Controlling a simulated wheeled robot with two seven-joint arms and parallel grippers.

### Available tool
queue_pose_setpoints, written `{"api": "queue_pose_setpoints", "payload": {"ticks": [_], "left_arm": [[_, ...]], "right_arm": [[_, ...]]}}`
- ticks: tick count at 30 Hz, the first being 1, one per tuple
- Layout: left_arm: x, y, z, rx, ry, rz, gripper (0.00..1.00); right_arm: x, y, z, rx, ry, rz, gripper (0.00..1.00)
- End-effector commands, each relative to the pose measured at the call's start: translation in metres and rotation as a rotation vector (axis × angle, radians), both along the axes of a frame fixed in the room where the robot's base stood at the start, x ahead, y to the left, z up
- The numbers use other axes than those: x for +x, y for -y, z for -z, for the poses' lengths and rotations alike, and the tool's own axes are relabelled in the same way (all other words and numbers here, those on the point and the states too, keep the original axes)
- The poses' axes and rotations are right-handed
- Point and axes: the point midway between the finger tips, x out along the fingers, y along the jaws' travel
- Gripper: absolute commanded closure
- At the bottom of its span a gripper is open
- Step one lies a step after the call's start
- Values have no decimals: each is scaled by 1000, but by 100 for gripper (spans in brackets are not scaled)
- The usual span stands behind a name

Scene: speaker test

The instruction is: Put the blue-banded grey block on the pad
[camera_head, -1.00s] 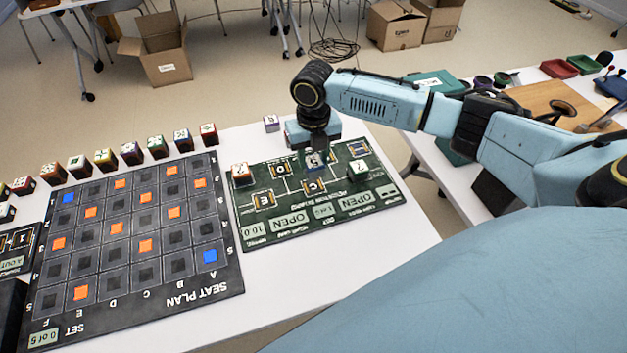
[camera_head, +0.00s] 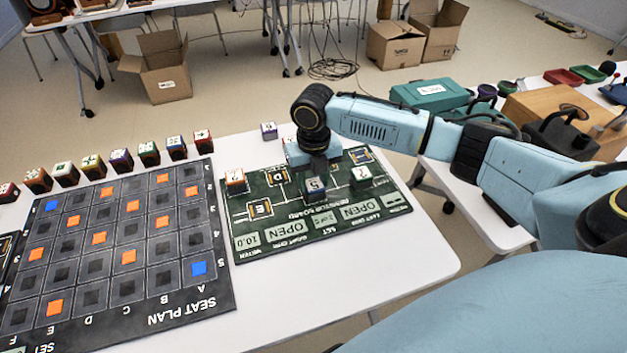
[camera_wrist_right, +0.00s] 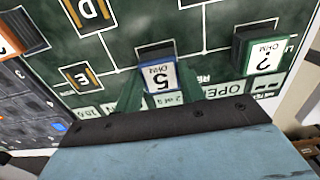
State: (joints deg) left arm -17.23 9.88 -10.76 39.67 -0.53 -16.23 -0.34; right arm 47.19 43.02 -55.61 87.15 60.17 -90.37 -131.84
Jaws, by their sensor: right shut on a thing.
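The blue-banded grey block (camera_head: 316,189), its light face marked 5, is between the fingers of my right gripper (camera_head: 317,172). In the right wrist view this block (camera_wrist_right: 159,76) has one finger on each side, and my right gripper (camera_wrist_right: 160,92) is shut on it. The block is at the spot on the green board (camera_head: 283,232) where pad C lies, and it hides that pad. I cannot tell whether it touches the board. Pad D (camera_head: 277,179) and pad E (camera_head: 260,209) show bare. My left gripper is not in view.
An orange-banded block (camera_head: 236,181) stands left on the board and a green-banded block (camera_head: 361,177) stands close right of the held one. A purple block (camera_head: 269,131) stands behind. The seat plan board (camera_head: 180,309) lies left. The white table is clear in front.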

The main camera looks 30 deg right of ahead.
Motion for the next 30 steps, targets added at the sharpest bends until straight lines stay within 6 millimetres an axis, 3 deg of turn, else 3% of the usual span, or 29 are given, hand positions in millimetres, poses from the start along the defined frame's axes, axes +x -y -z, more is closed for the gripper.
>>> {"api": "queue_pose_setpoints", "payload": {"ticks": [5,6,10,20,22,26,30], "left_arm": [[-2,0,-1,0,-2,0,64],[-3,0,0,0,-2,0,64],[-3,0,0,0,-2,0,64],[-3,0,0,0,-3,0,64],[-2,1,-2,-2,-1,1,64],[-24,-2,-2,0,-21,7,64],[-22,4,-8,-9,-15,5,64]], "right_arm": [[0,0,3,1,0,0,88],[0,0,3,1,0,0,55],[0,0,3,0,0,0,39],[0,0,0,0,1,-1,39],[0,0,-8,1,1,-1,39],[1,0,-28,0,3,0,39],[1,0,-53,1,2,-1,39]]}}
